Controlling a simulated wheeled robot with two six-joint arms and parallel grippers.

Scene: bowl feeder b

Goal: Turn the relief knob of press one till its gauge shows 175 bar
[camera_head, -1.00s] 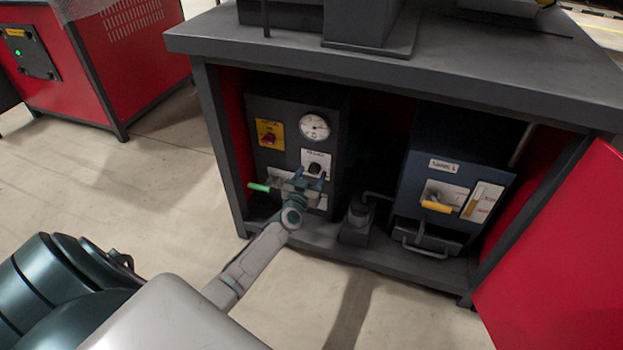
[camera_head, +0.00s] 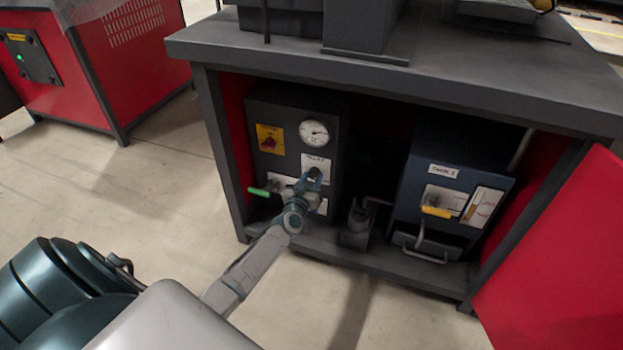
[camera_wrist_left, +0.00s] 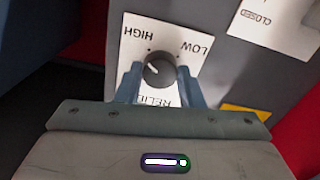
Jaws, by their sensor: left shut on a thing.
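The relief knob (camera_wrist_left: 159,71) is a round black knob with a white pointer line, on a white plate (camera_wrist_left: 140,35) marked HIGH, LOW and RELIEF. In the left wrist view its pointer aims toward the HIGH side. My left gripper (camera_wrist_left: 158,78) has its two fingers on either side of the knob and is shut on it. In the head view my left gripper (camera_head: 313,178) covers the knob. The round white gauge (camera_head: 314,133) sits just above on the dark panel; its needle is too small to read. My right gripper is not in view.
A red switch on a yellow plate (camera_head: 270,139) is left of the gauge. A green-handled lever (camera_head: 260,191) sticks out beside my gripper. A blue unit (camera_head: 450,190) with a yellow handle (camera_head: 436,212) stands right. The red door (camera_head: 560,260) is open; the bench top (camera_head: 400,75) overhangs.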

